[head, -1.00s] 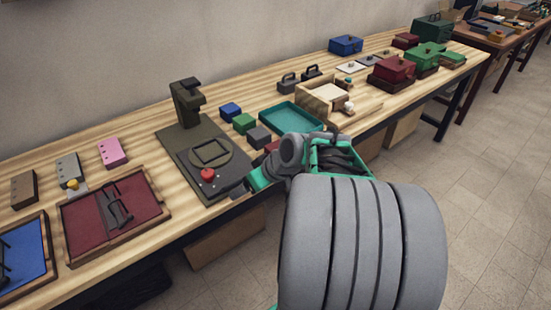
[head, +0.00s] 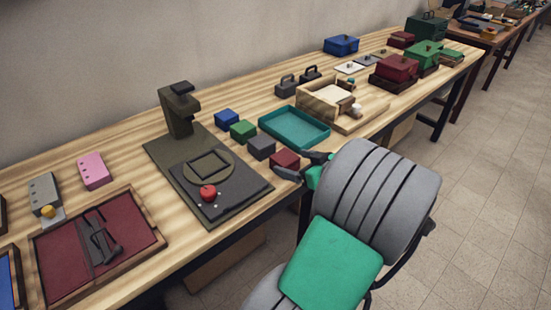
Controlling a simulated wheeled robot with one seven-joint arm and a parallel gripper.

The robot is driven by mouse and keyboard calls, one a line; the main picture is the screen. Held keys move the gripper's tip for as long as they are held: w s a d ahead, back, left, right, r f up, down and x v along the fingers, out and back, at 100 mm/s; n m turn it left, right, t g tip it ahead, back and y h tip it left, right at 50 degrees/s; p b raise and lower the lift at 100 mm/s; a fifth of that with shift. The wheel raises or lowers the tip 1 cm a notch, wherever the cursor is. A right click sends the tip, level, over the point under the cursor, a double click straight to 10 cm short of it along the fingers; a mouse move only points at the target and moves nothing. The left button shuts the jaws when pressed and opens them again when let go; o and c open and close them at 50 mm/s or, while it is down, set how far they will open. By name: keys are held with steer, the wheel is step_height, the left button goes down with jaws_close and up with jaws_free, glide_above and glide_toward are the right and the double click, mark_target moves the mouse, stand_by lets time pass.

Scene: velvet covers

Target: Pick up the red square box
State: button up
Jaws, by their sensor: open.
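A small dark red square box (head: 284,159) sits near the front edge of the wooden bench, at the end of a row with a grey, a green and a blue box. My gripper (head: 300,166) is at the bench's front edge, right beside the red box. Its dark fingers are spread, one near the front of the box and one near its right side. I cannot tell whether they touch it. My arm hides part of the bench edge behind the gripper.
The grey box (head: 261,147) stands just left of the red one. A teal tray (head: 294,128) lies behind it. A dark press stand (head: 183,115) with a red knob (head: 208,192) is to the left. A larger red lidded box (head: 396,68) stands farther right.

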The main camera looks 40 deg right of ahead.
mark_target(279, 156)
steer(key=x, duration=0.8)
steer(key=shift+w+d, duration=0.1)
steer(key=shift+d, duration=0.05)
steer(key=c, duration=1.5)
